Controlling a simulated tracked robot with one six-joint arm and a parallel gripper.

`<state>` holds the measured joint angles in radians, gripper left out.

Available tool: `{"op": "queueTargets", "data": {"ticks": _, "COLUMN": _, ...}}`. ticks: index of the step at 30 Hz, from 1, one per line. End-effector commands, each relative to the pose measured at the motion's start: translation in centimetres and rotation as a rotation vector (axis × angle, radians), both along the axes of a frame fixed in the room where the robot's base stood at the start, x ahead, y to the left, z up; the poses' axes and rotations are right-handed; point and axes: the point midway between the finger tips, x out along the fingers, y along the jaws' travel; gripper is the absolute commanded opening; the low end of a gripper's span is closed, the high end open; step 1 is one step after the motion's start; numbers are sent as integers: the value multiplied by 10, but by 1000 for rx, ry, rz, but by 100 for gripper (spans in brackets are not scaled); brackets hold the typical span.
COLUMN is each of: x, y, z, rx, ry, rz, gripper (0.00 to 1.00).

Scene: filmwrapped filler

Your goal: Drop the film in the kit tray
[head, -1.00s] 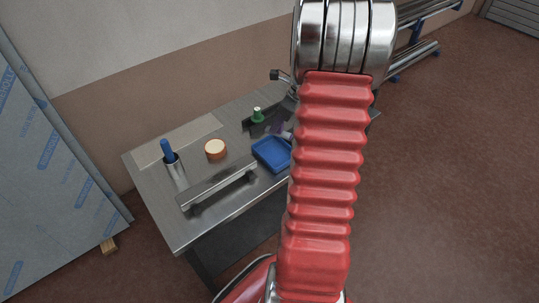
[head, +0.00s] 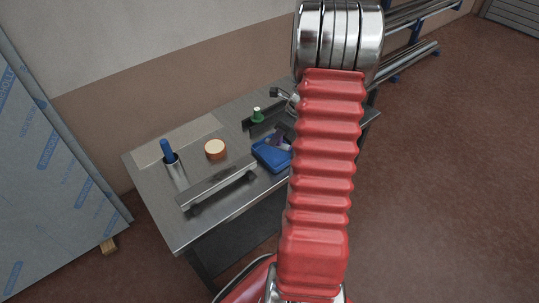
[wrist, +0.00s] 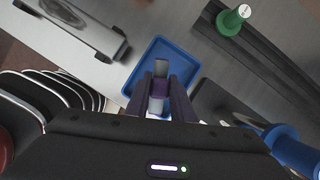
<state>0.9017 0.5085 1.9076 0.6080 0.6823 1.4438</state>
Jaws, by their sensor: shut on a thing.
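The film (wrist: 161,69), a small greyish roll-like piece with a purple band, is between the fingers of my gripper (wrist: 161,92) in the wrist view. My gripper is shut on it, and the fingers hide part of its sides. The blue kit tray (wrist: 191,52) is behind and below the film, its bare floor showing around the fingers. In the head view, my gripper (head: 277,141) is over the back part of the kit tray (head: 268,158). My arm hides the tray's right side there. I cannot tell the height of the film above the tray floor.
A large blue object (wrist: 292,150) is at the wrist view's lower right.

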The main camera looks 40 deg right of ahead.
Motion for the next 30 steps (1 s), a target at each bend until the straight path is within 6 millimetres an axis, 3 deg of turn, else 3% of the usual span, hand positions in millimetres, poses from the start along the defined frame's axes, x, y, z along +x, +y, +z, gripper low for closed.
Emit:
{"op": "queueTargets", "data": {"ticks": 2, "x": 0, "y": 0, "z": 0, "rx": 0, "ry": 0, "rz": 0, "gripper": 0}}
{"op": "queueTargets", "data": {"ticks": 3, "x": 0, "y": 0, "z": 0, "rx": 0, "ry": 0, "rz": 0, "gripper": 23}}
{"op": "queueTargets", "data": {"ticks": 12, "x": 0, "y": 0, "z": 0, "rx": 0, "ry": 0, "rz": 1, "gripper": 43}}
{"op": "queueTargets", "data": {"ticks": 23, "x": -1, "y": -1, "z": 5, "rx": 0, "ry": 0, "rz": 1, "gripper": 43}}
{"op": "queueTargets", "data": {"ticks": 30, "x": -11, "y": -5, "z": 31, "rx": -3, "ry": -2, "rz": 1, "gripper": 43}}
